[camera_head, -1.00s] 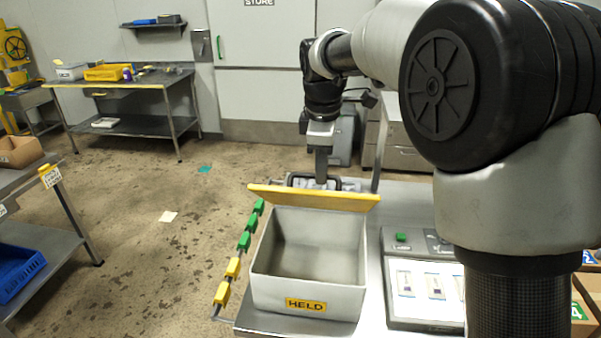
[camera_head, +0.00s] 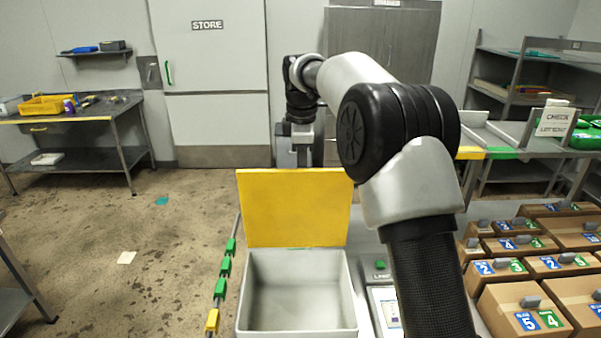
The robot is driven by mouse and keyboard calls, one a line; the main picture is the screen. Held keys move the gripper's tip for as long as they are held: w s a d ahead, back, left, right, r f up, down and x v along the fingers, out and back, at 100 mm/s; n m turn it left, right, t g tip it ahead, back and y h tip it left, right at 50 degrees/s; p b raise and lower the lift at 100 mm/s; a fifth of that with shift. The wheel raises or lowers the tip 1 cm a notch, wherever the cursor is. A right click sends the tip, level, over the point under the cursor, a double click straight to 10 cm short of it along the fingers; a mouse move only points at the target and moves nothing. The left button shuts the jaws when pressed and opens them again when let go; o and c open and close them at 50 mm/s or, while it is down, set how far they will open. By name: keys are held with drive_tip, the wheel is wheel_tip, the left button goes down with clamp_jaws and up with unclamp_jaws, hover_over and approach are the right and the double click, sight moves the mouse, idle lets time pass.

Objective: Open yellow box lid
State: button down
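The box (camera_head: 297,256) with the yellow lid stands on the metal table at the lower middle. Its yellow lid (camera_head: 295,208) stands up at the back edge, nearly upright, with its broad yellow face towards me. The box is open and its grey inside looks empty. My gripper (camera_head: 303,158) is behind the lid, above its top edge. The lid hides the fingertips, so I cannot see whether they are open, shut or touching the lid.
A small panel (camera_head: 384,302) with a green button stands just right of the box. Green and yellow clips line a rail (camera_head: 219,291) on the left. Several cardboard boxes (camera_head: 527,290) fill the right side. A workbench (camera_head: 68,118) stands at the far left.

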drive_tip(key=shift+w+f, duration=0.6)
drive_tip(key=shift+w, duration=0.15)
drive_tip(key=c, duration=2.1)
unclamp_jaws()
drive_tip(key=shift+o, duration=1.4)
drive_tip(key=shift+w, duration=0.15)
drive_tip(key=shift+r, duration=0.2)
drive_tip(key=v, duration=1.2)
